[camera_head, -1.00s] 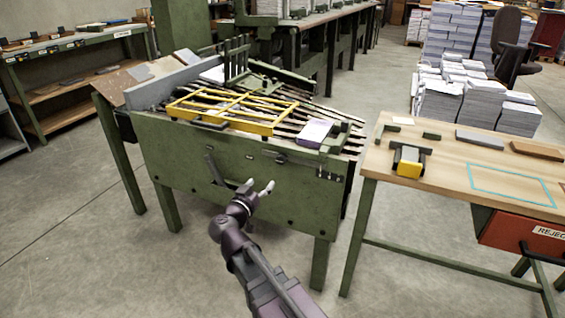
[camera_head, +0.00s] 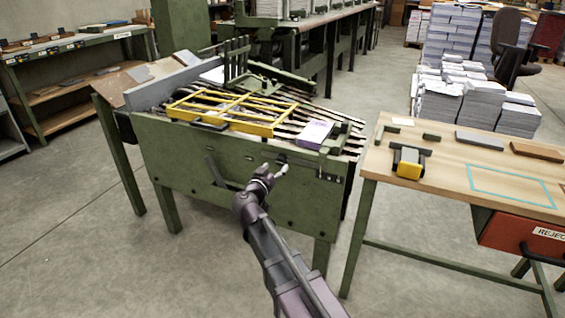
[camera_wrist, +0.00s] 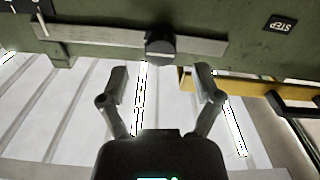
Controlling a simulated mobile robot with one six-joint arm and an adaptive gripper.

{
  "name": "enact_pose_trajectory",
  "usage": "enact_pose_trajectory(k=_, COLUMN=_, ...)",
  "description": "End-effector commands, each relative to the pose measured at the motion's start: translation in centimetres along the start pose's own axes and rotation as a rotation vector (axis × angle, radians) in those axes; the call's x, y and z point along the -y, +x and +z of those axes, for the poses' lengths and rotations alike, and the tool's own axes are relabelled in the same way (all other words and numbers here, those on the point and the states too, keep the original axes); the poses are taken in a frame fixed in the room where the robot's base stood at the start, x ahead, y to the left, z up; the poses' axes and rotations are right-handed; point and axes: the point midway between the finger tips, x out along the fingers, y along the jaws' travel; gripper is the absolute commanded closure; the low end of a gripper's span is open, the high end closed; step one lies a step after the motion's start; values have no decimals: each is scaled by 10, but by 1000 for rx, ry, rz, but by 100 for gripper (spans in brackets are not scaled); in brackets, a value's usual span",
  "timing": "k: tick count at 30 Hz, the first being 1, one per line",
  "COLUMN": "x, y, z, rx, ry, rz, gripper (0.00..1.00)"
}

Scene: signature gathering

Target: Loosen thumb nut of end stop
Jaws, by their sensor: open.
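A dark round knob (camera_wrist: 160,48), which looks like the thumb nut, sits on a pale metal bar (camera_wrist: 95,37) along the green panel in the wrist view. My gripper (camera_wrist: 161,72) is open and empty. Its two fingers are spread to either side of the knob's line, with their tips just short of it in the picture; no contact shows. In the head view my gripper (camera_head: 275,168) is in front of the upper front panel of the green machine (camera_head: 215,155), by a dark bar (camera_head: 305,168). The knob is too small to make out there.
A yellow guard frame (camera_head: 232,112) and a purple-and-white booklet (camera_head: 314,134) lie on the machine's slatted top. A wooden table (camera_head: 450,172) stands to the right, with floor between.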

Motion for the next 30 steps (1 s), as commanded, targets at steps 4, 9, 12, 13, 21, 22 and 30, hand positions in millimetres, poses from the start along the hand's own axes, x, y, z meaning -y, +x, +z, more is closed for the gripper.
enact_pose_trajectory(k=4, x=1, y=21, z=0, rx=1, ry=0, rz=1, gripper=18)
enact_pose_trajectory(k=9, x=0, y=35, z=0, rx=0, ry=0, rz=0, gripper=18)
enact_pose_trajectory(k=12, x=0, y=38, z=0, rx=0, ry=0, rz=-1, gripper=18)
enact_pose_trajectory(k=13, x=0, y=39, z=0, rx=0, ry=0, rz=-1, gripper=18)
enact_pose_trajectory(k=21, x=0, y=39, z=0, rx=0, ry=0, rz=-1, gripper=18)
enact_pose_trajectory(k=22, x=0, y=39, z=0, rx=0, ry=0, rz=-1, gripper=18)
enact_pose_trajectory(k=30, x=0, y=39, z=0, rx=0, ry=0, rz=0, gripper=95)
